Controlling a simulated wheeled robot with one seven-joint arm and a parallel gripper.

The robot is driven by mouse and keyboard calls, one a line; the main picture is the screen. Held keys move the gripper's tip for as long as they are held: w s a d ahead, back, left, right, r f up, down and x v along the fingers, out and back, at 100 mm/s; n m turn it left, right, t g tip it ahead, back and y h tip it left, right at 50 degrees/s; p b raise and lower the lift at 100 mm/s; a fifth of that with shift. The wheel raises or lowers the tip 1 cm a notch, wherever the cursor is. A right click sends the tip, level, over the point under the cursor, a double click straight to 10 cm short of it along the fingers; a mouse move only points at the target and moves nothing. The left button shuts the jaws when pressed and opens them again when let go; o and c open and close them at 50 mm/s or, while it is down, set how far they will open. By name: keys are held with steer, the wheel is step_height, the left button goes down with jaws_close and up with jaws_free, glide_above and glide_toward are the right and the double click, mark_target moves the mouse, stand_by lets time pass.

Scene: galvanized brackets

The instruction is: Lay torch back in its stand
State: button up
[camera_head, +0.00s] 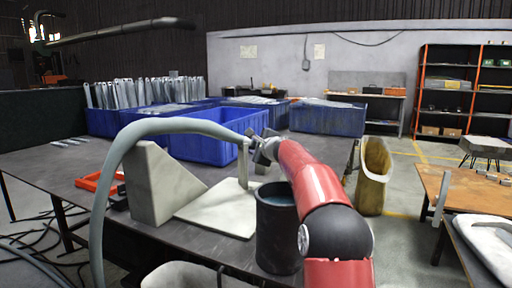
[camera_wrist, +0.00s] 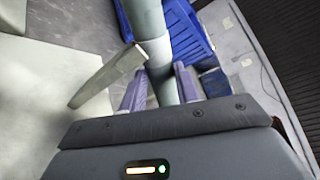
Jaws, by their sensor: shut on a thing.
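The torch is a grey-green tube on a thick hose (camera_head: 128,135) that arches in from the left. My gripper (camera_head: 264,152) is shut on the torch, behind the dark bucket. In the wrist view the torch (camera_wrist: 152,38) runs between the two fingers of my gripper (camera_wrist: 159,88). A pale upright post (camera_head: 243,168), which looks like the stand, rises from a light plate (camera_head: 215,214). In the wrist view the post (camera_wrist: 105,76) stands just left of the fingers, close to the torch. I cannot tell whether the torch touches it.
A dark bucket (camera_head: 276,240) with bluish liquid stands in front of the plate. A pale angled block (camera_head: 152,190) stands at its left. Blue bins (camera_head: 212,150) line the table's back. A red-orange tray (camera_head: 98,183) lies at the left.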

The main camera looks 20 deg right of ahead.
steer(key=shift+f, duration=0.15)
steer(key=o, duration=1)
steer(key=shift+o, duration=0.4)
steer(key=shift+f, duration=0.15)
steer(key=shift+f, duration=0.1)
steer(key=shift+s, duration=0.15)
